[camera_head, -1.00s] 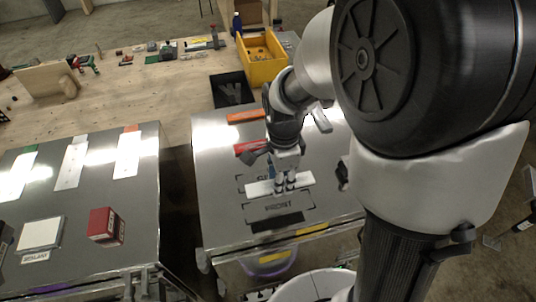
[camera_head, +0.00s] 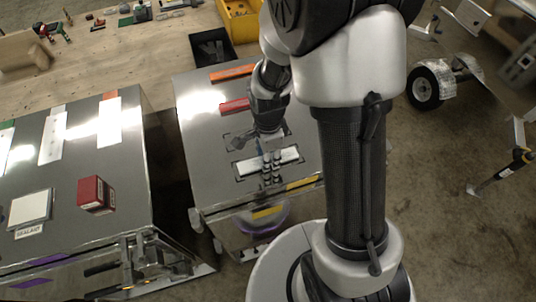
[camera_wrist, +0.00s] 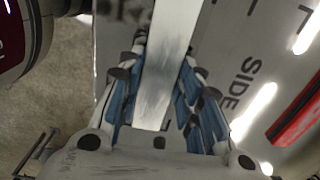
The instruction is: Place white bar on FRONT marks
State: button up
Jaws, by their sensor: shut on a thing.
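The white bar (camera_head: 285,156) is in my gripper (camera_head: 270,175), over the front part of the right trailer's grey top (camera_head: 208,148). Dark corner marks (camera_head: 239,178) show around the bar in the head view, where the FRONT marks lie. The word FRONT itself is hidden or unreadable. In the wrist view the bar (camera_wrist: 165,70) runs lengthwise between the blue-padded fingers (camera_wrist: 160,105), which are shut on it. The word SIDE (camera_wrist: 244,84) lies to the bar's right there. I cannot tell whether the bar touches the top.
A red bar (camera_head: 235,105) and an orange bar (camera_head: 232,72) lie farther back on the same top. The left trailer (camera_head: 125,165) carries white plates (camera_head: 109,122) and a red box (camera_head: 92,193). A gap separates the trailers. A wooden workbench (camera_head: 95,65) stands behind.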

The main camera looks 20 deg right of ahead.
jog(key=shift+f, duration=0.2)
jog(key=o, duration=1.1)
jog(key=shift+c, duration=0.2)
jog(key=shift+r, duration=0.1)
notch_tip(320, 180, up, 12)
jog(key=p, duration=0.1)
jog(key=s+r+n+t, duration=0.4)
jog(key=s+r+n, duration=1)
jog(key=n, duration=0.4)
jog(key=shift+s+r+t, duration=0.2)
jog(key=shift+s+t, duration=0.1)
jog(key=shift+s, duration=0.2)
